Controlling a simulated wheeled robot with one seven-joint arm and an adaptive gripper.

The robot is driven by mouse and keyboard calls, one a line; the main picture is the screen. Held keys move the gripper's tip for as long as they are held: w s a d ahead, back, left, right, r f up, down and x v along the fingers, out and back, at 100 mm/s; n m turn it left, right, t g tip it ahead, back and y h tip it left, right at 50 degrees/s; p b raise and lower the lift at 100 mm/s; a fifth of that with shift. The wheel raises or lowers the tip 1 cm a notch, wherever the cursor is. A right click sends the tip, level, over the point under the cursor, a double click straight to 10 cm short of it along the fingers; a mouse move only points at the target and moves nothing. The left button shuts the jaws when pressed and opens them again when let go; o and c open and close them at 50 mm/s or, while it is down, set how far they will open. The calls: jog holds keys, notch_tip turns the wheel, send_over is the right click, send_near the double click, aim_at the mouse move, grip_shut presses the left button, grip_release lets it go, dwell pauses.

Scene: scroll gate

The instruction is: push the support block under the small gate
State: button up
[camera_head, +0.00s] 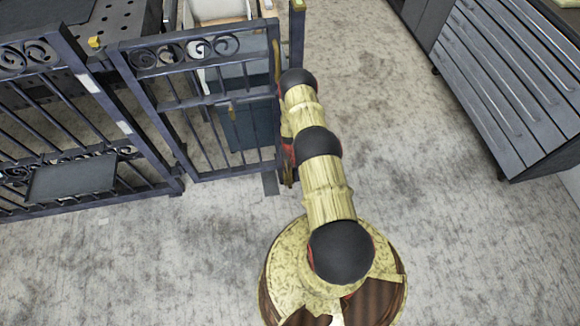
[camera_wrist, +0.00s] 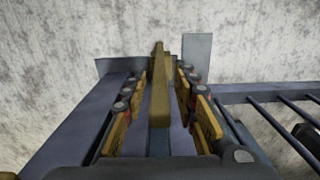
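The small gate (camera_head: 205,105) is a dark metal frame with scrolls on top and thin bars below. Its lower rail and bars show at the right of the wrist view (camera_wrist: 285,120). A small flat dark grey piece (camera_head: 270,184), possibly the support block, is on the floor at the gate's lower free corner. A grey upright piece in the wrist view (camera_wrist: 196,58) may be the same one. My gripper (camera_wrist: 162,88) has its yellow-padded fingers apart, with a brownish bar between them and gaps beside it.
A larger fixed gate panel (camera_head: 75,125) with a dark plate stands at the left. Behind the small gate are a dark perforated table (camera_head: 110,30) and a white-topped bin (camera_head: 235,95). A grey drawer cabinet (camera_head: 500,85) is at the right. The floor between is clear.

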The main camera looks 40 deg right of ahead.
jog(key=c, duration=0.6)
grip_shut()
